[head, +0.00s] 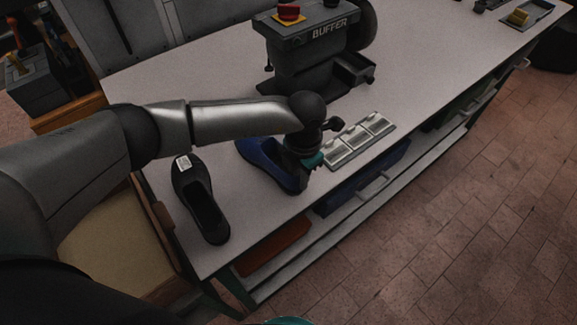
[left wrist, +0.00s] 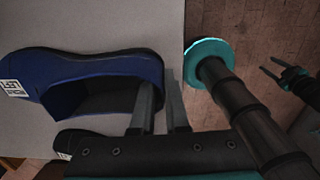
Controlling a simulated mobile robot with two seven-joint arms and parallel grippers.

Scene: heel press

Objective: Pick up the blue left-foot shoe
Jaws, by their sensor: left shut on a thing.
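The blue shoe (head: 256,158) lies on the white workbench near its front edge. It fills the left of the left wrist view (left wrist: 95,65), with a white label at its toe end. My left gripper (head: 299,170) is at the shoe's heel. In the left wrist view its two fingers (left wrist: 158,100) are shut on the heel wall, one inside the opening and one outside. In the head view my arm hides part of the shoe. My right gripper (left wrist: 272,68) shows small at the right of the left wrist view, fingers apart and empty, away from the shoe.
A black shoe (head: 203,205) with a white label lies left of the blue one. A buffer machine (head: 310,55) stands behind. A metal tray with several compartments (head: 360,141) lies to the right. Drawers and shelves run below the bench's front edge.

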